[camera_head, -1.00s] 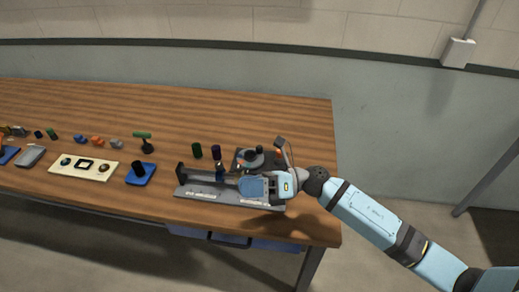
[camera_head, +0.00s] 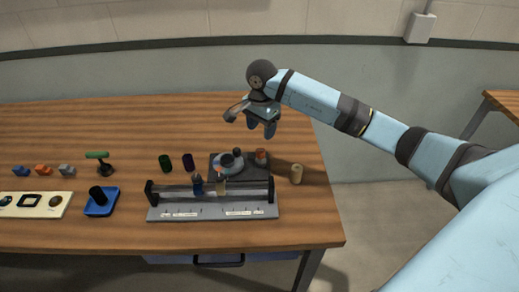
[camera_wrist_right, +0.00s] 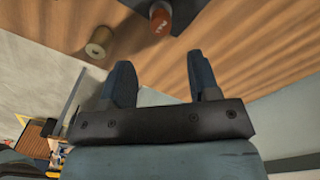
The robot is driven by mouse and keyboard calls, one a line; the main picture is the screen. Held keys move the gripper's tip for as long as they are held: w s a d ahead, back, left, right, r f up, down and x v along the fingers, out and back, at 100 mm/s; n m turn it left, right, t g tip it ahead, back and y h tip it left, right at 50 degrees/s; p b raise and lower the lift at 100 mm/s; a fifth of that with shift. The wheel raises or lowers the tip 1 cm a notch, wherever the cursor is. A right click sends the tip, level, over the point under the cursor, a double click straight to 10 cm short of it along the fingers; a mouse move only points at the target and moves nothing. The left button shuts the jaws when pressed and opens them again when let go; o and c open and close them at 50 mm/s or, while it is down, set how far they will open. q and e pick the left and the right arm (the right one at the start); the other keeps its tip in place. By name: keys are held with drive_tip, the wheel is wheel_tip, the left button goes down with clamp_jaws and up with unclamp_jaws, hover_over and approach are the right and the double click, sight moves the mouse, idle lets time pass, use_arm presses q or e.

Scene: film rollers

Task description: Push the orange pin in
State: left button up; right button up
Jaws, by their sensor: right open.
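The orange pin (camera_head: 261,157) stands at the right end of a dark plate (camera_head: 222,177) behind the long grey rail fixture. In the right wrist view the pin (camera_wrist_right: 160,16) is a red-orange cylinder with lettering, beyond the fingers near the top edge. How deep it sits cannot be told. My right gripper (camera_head: 262,128) is raised above the table, behind the pin in the head view. In the wrist view its two fingers (camera_wrist_right: 161,66) are apart with nothing between them. My left gripper is not in view.
A grey rail fixture (camera_head: 212,213) with a blue and a tan piece on its bar stands in front. A cream roller (camera_head: 297,173) stands right of the plate. The table's back right is clear.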

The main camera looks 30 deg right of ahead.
sight(261, 150)
wheel_tip(261, 150, down, 8)
drive_tip(key=shift+a+r, duration=0.1)
drive_tip(key=shift+f, duration=0.55)
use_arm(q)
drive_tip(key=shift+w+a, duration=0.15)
use_arm(e)
clamp_jaws()
drive_tip(key=shift+f+b, duration=0.8)
drive_tip(key=shift+f, duration=0.05)
unclamp_jaws()
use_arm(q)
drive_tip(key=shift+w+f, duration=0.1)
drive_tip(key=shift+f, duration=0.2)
